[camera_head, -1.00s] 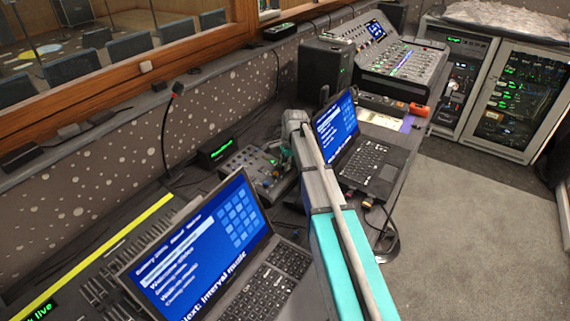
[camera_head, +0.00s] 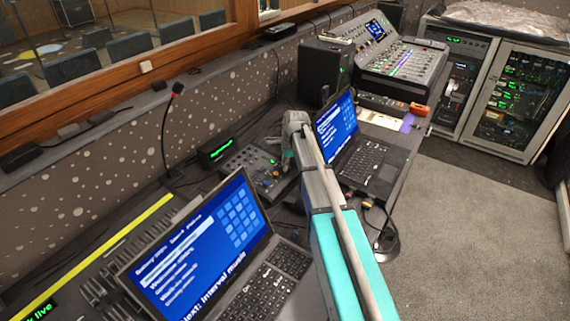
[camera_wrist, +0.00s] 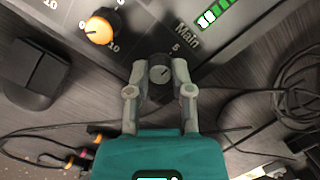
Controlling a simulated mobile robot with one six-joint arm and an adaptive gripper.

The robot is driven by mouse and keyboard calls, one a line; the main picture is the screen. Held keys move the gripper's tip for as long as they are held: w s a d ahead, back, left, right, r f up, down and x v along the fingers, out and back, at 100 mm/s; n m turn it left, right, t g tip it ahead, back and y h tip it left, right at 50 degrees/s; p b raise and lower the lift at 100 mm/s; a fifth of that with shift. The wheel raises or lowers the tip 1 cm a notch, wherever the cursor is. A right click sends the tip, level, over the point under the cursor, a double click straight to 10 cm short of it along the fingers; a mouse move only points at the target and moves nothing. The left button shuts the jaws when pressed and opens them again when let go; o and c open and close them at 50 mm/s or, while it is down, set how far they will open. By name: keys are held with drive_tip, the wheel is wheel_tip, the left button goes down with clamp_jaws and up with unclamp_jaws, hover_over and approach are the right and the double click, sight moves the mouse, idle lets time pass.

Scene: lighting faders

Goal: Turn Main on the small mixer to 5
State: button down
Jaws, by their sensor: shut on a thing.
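The small mixer (camera_head: 243,166) lies on the desk behind the open laptop in the head view. Its panel also shows in the wrist view (camera_wrist: 130,60), with the word Main (camera_wrist: 187,34) printed near a dark grey round knob (camera_wrist: 160,73). My gripper (camera_wrist: 160,78) is shut on this knob, one finger on each side. A printed 5 shows just above and right of the knob; other scale marks around it are hidden. The knob's pointer mark is small and its exact reading is hard to tell. In the head view my wrist partly covers the mixer's right end.
An orange knob (camera_wrist: 98,30) with its own scale is left of Main. A green-lit meter (camera_wrist: 214,14) is to the right. Cables (camera_wrist: 262,100) lie on the desk beside the panel. Laptops (camera_head: 205,255) (camera_head: 365,160) stand on either side of my arm.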

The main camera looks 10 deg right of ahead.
drive_tip(key=c, duration=0.5)
unclamp_jaws()
drive_tip(key=shift+n, duration=0.3)
drive_tip(key=n, duration=0.4)
drive_tip(key=shift+n, duration=0.4)
drive_tip(key=n, duration=0.5)
drive_tip(key=shift+w+g, duration=0.1)
drive_tip(key=shift+g, duration=0.3)
drive_tip(key=n, duration=0.5)
drive_tip(key=shift+h, duration=0.4)
drive_tip(key=n, duration=0.5)
drive_tip(key=shift+a+h, duration=0.1)
drive_tip(key=shift+h, duration=0.2)
wheel_tip(320, 180, up, 14)
drive_tip(key=p, duration=1.4)
drive_tip(key=s+f+m+b, duration=0.1)
drive_tip(key=s+f+b, duration=0.3)
drive_tip(key=s, duration=0.4)
drive_tip(key=s+f+b, duration=0.4)
drive_tip(key=s+f, duration=0.1)
drive_tip(key=s, duration=0.4)
drive_tip(key=s+f+m+b, duration=0.1)
drive_tip(key=s+f+b, duration=0.3)
drive_tip(key=s, duration=0.5)
drive_tip(key=shift+s+f+m+h+b, duration=0.2)
drive_tip(key=shift+f+m+h+b, duration=0.1)
drive_tip(key=shift+b, duration=0.3)
